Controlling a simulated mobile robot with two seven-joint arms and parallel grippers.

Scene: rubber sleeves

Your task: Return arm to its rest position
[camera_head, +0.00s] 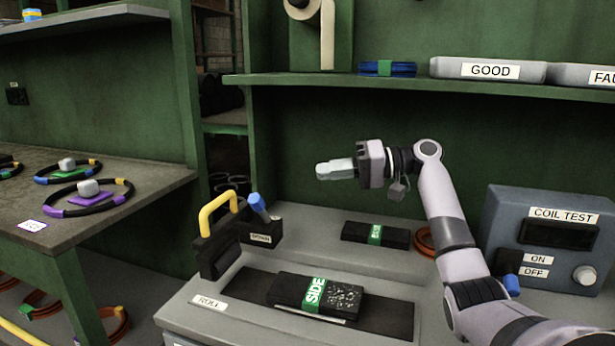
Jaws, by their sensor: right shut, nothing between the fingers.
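My right arm (440,200) comes in from the lower right, rises and bends to the left at its upper joint. My right gripper (322,171) points left in the middle of the view, above the grey bench, and is shut and empty. It touches nothing that I can see. My left gripper is not in view.
Below the gripper, a black block with a green SIDE band (312,294) lies on the bench near a yellow-handled tool (219,238). The COIL TEST box (552,243) stands right. The green shelf (400,83) bears the GOOD bin (488,69). A side table (110,164) with rings stands left.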

